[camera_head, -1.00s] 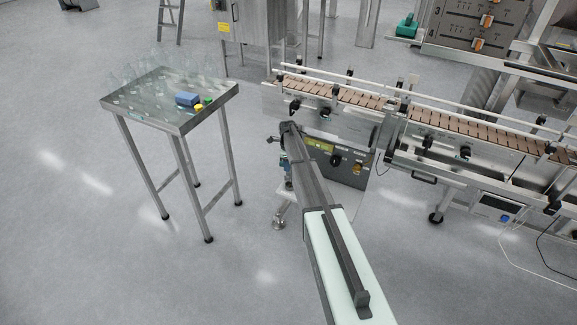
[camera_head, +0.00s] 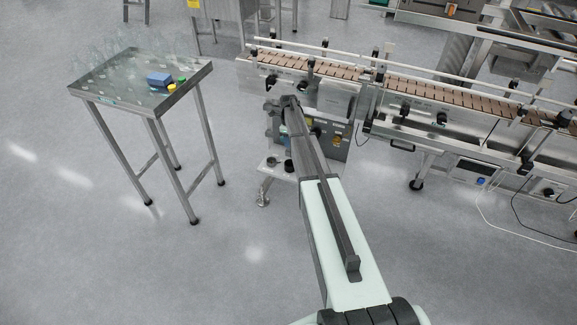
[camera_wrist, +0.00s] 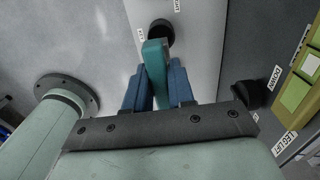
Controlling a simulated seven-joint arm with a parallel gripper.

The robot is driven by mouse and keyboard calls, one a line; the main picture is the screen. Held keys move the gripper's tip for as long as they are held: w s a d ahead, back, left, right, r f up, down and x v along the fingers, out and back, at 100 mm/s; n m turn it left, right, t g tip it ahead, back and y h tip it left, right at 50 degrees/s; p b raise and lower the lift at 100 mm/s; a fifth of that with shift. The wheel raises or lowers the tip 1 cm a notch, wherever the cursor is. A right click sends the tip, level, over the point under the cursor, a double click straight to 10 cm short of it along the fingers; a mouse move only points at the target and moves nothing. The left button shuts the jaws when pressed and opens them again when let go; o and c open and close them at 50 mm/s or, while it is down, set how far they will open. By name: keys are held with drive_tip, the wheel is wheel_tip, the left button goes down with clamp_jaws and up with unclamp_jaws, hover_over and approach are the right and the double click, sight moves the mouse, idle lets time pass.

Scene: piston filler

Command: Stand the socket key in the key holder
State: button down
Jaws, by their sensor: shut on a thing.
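In the wrist view, my gripper (camera_wrist: 155,84) has its blue fingers shut on a teal upright piece, which I take to be the socket key (camera_wrist: 154,56). A dark round part (camera_wrist: 160,30) shows just beyond the teal piece, over a pale plate. I cannot tell whether it is the key's end or the key holder, nor whether they touch. In the head view, a small pale plate (camera_head: 268,165) with dark round pieces (camera_head: 288,165) stands below the arm's end, in front of the conveyor. The fingers and key cannot be made out in that view.
A labelled black knob (camera_wrist: 254,93) and a green-yellow panel (camera_wrist: 296,92) lie to the right in the wrist view. The conveyor (camera_head: 335,71) runs behind the arm. A steel table (camera_head: 125,96) with clear bottles and a blue block (camera_head: 159,79) stands left. Floor between is clear.

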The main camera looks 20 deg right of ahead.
drive_tip(key=shift+s+d+f, duration=0.15)
drive_tip(key=shift+d+f, duration=0.05)
drive_tip(key=shift+f, duration=4.75)
drive_tip(key=shift+f, duration=0.1)
drive_tip(key=c, duration=1)
unclamp_jaws()
drive_tip(key=shift+o, duration=0.2)
